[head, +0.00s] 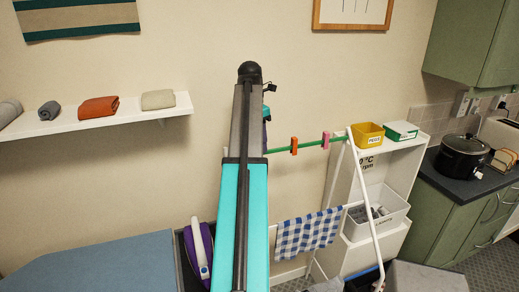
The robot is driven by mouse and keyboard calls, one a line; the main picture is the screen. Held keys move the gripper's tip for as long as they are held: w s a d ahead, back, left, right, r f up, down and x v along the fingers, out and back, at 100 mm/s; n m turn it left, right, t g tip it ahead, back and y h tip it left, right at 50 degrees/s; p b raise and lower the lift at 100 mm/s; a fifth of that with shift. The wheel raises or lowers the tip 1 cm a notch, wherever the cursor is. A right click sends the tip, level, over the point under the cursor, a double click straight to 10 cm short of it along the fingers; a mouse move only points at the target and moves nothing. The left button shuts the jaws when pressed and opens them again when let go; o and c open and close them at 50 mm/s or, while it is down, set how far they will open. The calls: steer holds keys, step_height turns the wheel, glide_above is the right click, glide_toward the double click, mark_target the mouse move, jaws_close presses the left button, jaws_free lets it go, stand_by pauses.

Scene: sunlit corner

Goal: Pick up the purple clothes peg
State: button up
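No peg that is clearly purple shows in the head view. A pink peg (326,140) and an orange peg (294,146) are clipped on a green rail that runs from behind my arm to the white shelf unit. My arm rises through the middle of the picture and hides what lies behind it, including part of the rail. My gripper cannot be made out; only a small dark part shows beside the arm's top end.
A yellow box (368,135) labelled for pegs and a green-and-white box (401,131) stand on the white shelf unit (385,155). A checked cloth (307,233) hangs below the rail. A wall shelf (143,116) with folded cloths is at left. A black cooker (462,156) stands on the right counter.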

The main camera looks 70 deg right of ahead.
steer(key=shift+s+d+f+p, duration=0.1)
steer(key=shift+f+p, duration=0.25)
steer(key=shift+f, duration=0.45)
steer(key=shift+s+d+f+p, duration=0.1)
steer(key=shift+f+p, duration=0.25)
steer(key=shift+f, duration=0.45)
jaws_close()
